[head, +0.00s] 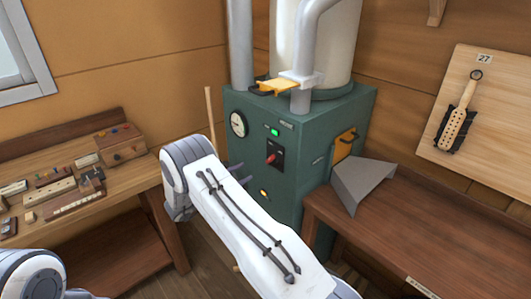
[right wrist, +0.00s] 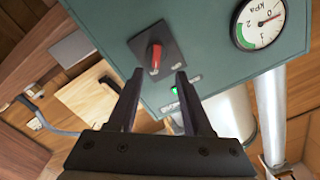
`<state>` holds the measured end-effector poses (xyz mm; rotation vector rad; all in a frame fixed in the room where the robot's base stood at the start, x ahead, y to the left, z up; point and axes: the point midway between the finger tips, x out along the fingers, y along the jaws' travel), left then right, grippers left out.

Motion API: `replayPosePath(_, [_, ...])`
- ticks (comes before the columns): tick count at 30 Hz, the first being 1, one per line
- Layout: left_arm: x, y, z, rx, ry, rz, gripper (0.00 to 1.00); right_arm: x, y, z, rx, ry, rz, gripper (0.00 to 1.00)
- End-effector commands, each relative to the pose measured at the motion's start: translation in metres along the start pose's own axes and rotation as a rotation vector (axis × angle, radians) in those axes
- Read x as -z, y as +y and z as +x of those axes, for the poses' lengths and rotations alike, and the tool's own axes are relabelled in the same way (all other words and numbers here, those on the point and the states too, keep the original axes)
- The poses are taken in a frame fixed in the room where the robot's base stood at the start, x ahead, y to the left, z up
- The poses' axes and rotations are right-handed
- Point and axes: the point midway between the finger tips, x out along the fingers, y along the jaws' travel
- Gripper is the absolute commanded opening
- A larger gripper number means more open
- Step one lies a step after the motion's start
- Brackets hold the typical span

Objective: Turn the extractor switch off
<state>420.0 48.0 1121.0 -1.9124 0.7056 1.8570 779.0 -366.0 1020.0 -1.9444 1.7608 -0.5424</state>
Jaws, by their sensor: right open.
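The extractor is a green cabinet (head: 330,115) with a dark switch plate bearing a red rotary switch (head: 271,158). In the right wrist view the red switch handle (right wrist: 155,57) lies just beyond the gap between my fingertips; I cannot tell whether they touch it. The plate's labels are too small to read. A green lamp (head: 274,132) beside the switch is lit. My right gripper (right wrist: 159,72) is open and empty, facing the panel. In the head view my right gripper (head: 241,174) is mostly hidden behind my white arm. My left gripper is out of view.
A round kPa gauge (head: 238,124) and a lit amber lamp (head: 263,194) share the panel. A wooden bench (head: 140,172) with tools stands left. A brown table (head: 400,235) with a grey chute (head: 358,182) stands right. Grey pipes (head: 240,45) rise above the cabinet.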

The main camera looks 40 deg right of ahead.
Motion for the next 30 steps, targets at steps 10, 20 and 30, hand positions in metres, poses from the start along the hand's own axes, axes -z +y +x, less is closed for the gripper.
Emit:
replayPosePath(10, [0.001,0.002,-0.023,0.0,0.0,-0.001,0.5,0.009,0.005,0.05,-0.019,0.033,-0.004,0.5])
replayPosePath(20, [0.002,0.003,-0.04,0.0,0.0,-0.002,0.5,0.008,0.005,0.099,-0.015,0.029,-0.003,0.5])
replayPosePath(30, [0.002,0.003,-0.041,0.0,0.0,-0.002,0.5,0.006,0.006,0.107,-0.012,0.027,-0.003,0.5])
